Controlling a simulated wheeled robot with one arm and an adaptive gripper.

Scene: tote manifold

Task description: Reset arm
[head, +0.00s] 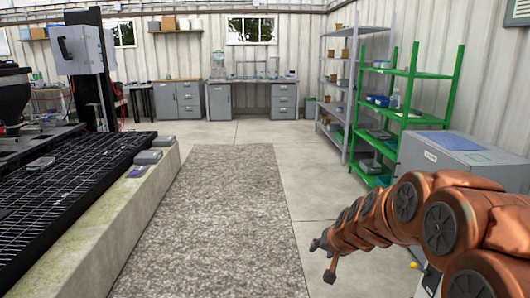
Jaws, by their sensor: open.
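My arm, copper-coloured with dark round joint caps, reaches in from the right edge of the head view. Its end, my gripper (323,262), is dark and small and hangs over the bare floor just right of the grey rug. The jaws are open, with nothing seen between them. The gripper touches no object that I can see. Its far side is hidden by the angle.
A long pale ledge (105,225) with a black grid bed (60,190) runs along the left. A grey cabinet (455,150) stands close behind my arm. Green shelves (400,116) and grey shelves (335,125) line the right wall. The rug (215,220) is clear.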

